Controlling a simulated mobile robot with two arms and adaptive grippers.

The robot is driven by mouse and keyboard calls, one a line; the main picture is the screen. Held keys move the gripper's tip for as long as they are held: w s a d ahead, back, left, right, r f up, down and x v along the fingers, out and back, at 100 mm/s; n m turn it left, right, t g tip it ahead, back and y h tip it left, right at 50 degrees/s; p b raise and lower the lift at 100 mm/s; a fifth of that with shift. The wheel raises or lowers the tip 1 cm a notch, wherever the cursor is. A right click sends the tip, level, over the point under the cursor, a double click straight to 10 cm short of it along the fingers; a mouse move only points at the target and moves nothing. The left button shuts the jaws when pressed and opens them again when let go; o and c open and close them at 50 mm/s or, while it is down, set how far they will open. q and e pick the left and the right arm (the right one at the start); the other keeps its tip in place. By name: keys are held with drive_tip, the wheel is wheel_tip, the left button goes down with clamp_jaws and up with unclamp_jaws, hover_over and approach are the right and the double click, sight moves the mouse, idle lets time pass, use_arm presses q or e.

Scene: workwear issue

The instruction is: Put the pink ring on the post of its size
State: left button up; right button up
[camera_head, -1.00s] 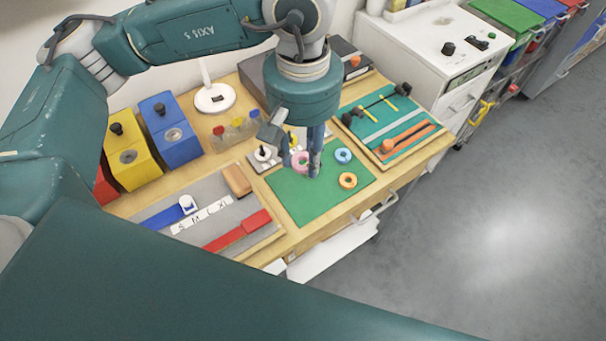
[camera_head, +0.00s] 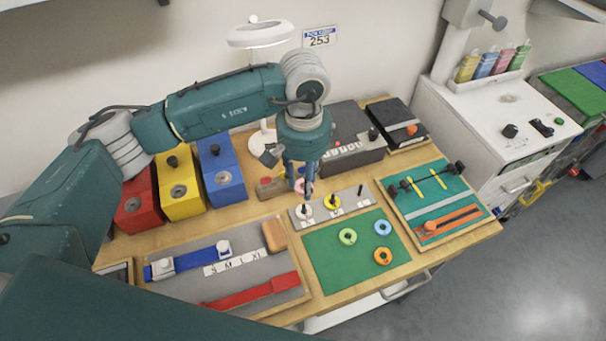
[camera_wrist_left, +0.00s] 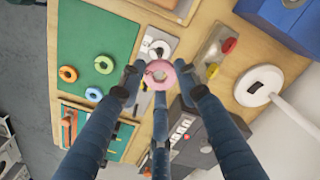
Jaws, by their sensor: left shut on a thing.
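My left gripper (camera_head: 303,186) is shut on the pink ring (camera_head: 301,187), which also shows between the fingers in the left wrist view (camera_wrist_left: 159,74). The gripper holds it raised near the grey post plate (camera_head: 347,207), at its left end. The plate carries a left post with a white disc at its base (camera_head: 304,211), a middle post with a yellow disc (camera_head: 332,203) and a thin dark right post (camera_head: 360,190). The ring is apart from the posts as far as I can see. Fingers partly hide the left post. My right gripper is not in view.
The green mat (camera_head: 330,270) holds a green ring (camera_head: 348,236), a blue ring (camera_head: 383,227) and an orange ring (camera_head: 383,256). A grey belt tray (camera_head: 220,275) lies left of it, a teal tool board (camera_head: 440,203) right. Colored boxes and a lamp stand behind.

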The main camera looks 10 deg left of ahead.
sight(304, 204)
use_arm(q)
drive_tip(key=shift+s+f, duration=0.1)
drive_tip(key=shift+f, duration=1.15)
wheel_tip(304, 204, down, 3)
drive_tip(key=shift+r+b, duration=0.15)
drive_tip(key=shift+b, duration=1)
drive_tip(key=shift+f+b, duration=0.25)
drive_tip(key=shift+b, duration=0.05)
drive_tip(key=shift+f, duration=0.15)
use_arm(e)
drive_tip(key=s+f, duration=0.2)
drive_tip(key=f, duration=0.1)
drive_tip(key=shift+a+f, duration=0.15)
use_arm(q)
drive_tip(key=shift+f+b, duration=0.1)
drive_tip(key=shift+b, duration=0.65)
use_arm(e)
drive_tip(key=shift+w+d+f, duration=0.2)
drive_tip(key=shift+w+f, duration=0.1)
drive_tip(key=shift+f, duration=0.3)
